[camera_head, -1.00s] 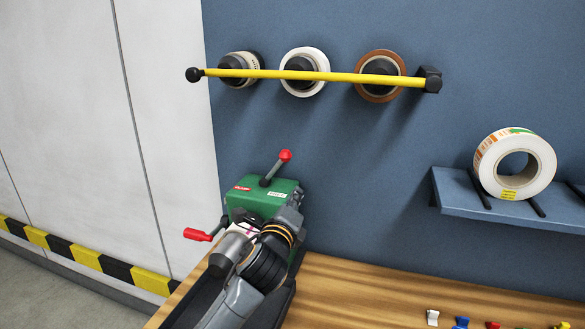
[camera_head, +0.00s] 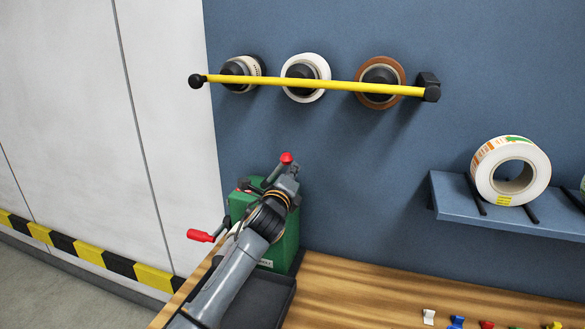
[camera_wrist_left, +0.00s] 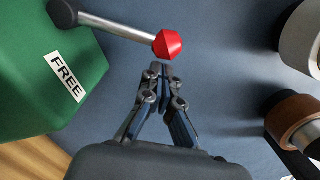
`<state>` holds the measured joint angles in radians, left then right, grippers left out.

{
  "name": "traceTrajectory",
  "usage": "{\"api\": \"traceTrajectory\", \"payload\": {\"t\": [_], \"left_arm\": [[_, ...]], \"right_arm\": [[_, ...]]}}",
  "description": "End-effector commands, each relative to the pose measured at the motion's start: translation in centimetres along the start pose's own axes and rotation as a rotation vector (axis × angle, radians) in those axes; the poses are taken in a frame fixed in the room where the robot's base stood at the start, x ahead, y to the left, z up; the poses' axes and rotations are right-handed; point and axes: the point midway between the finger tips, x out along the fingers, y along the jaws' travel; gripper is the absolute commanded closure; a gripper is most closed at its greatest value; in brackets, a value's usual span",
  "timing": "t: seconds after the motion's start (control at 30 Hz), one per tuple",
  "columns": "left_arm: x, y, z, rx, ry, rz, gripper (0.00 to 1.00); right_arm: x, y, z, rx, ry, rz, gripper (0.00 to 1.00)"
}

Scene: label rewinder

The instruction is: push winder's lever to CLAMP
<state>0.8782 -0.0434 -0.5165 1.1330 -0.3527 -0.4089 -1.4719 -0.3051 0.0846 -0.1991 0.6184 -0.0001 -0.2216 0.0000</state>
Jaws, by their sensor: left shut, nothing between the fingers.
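The green winder (camera_head: 285,247) stands at the left end of the wooden bench against the blue wall. Its lever on top has a red knob (camera_head: 286,157) and leans to the right; in the left wrist view the red knob (camera_wrist_left: 168,44) is at the end of a grey rod. A white FREE label (camera_wrist_left: 66,77) shows on the winder's top there. My left gripper (camera_head: 287,170) is shut and empty, with its fingertips close to the knob; contact cannot be told. The fingertips also show in the left wrist view (camera_wrist_left: 160,70). My arm hides part of the winder's top.
A red-handled crank (camera_head: 201,236) sticks out at the winder's left. A yellow bar (camera_head: 320,85) crosses in front of several rolls above. A shelf (camera_head: 520,219) at right holds a label roll (camera_head: 482,180). Small coloured pieces (camera_head: 457,322) lie at the bench's front right.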

Motion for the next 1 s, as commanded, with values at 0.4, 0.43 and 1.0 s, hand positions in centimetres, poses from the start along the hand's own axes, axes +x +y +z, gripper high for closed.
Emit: {"api": "traceTrajectory", "payload": {"t": [0.4, 0.43, 1.0], "left_arm": [[0.0, 0.0, 0.2, -0.007, 0.000, 0.001, 1.00], [0.0, -0.1, 0.2, -0.011, -0.001, 0.001, 1.00], [0.1, -0.6, 1.9, -0.135, -0.003, 0.011, 1.00]], "right_arm": [[-0.1, -0.3, -0.7, 0.002, 0.011, -0.003, 0.00], [-0.2, -0.3, -0.7, 0.002, 0.011, -0.004, 0.00], [-1.7, -0.5, -0.9, 0.002, 0.012, -0.007, 0.00]]}}
